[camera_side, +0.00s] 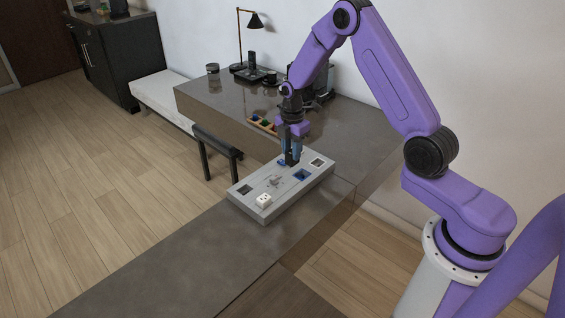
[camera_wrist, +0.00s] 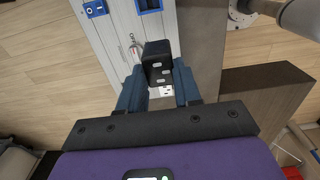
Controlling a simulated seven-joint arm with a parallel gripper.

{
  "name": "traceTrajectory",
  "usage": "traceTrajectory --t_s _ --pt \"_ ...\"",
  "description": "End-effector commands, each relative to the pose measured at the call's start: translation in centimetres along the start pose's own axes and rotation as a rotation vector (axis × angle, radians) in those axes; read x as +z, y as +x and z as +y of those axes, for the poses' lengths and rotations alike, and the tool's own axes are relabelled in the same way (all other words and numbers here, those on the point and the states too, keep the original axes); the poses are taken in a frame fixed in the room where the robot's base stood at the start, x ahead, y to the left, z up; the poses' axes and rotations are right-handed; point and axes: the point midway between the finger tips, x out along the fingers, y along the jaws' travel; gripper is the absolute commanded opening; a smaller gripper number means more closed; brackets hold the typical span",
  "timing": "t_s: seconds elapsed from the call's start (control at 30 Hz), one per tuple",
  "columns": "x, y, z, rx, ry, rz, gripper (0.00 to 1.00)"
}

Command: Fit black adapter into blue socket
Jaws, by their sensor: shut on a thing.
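My gripper (camera_side: 291,150) is shut on the black adapter (camera_wrist: 157,50), which sits between the two blue fingers in the wrist view. In the side view the black adapter (camera_side: 291,160) hangs upright over the far half of a grey board (camera_side: 270,207). The blue socket (camera_side: 302,175) is a square opening on that board, to the right of and nearer than the adapter. It also shows at the top edge of the wrist view (camera_wrist: 149,5), cut off by the frame and apart from the adapter. Whether the adapter's lower end touches the board is unclear.
The board also bears a white adapter (camera_side: 264,200), a dark socket (camera_side: 245,189), a pale-rimmed socket (camera_side: 317,162) and a small blue piece (camera_side: 282,162) beside my gripper. A wooden tray (camera_side: 262,125) lies behind. The near counter (camera_side: 180,260) is clear.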

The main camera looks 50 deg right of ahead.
Motion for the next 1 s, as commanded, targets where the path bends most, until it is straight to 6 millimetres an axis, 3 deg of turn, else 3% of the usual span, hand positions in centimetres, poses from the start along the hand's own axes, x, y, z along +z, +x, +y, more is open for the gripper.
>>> traceTrajectory --t_s 0.1,0.3,1.0 --pt "3.5 0.5 0.6 0.000 0.004 0.000 0.02" --pt "6.2 0.9 0.9 0.000 -0.001 0.000 0.02" --pt "6.5 3.4 0.9 0.000 -0.002 0.000 0.02"
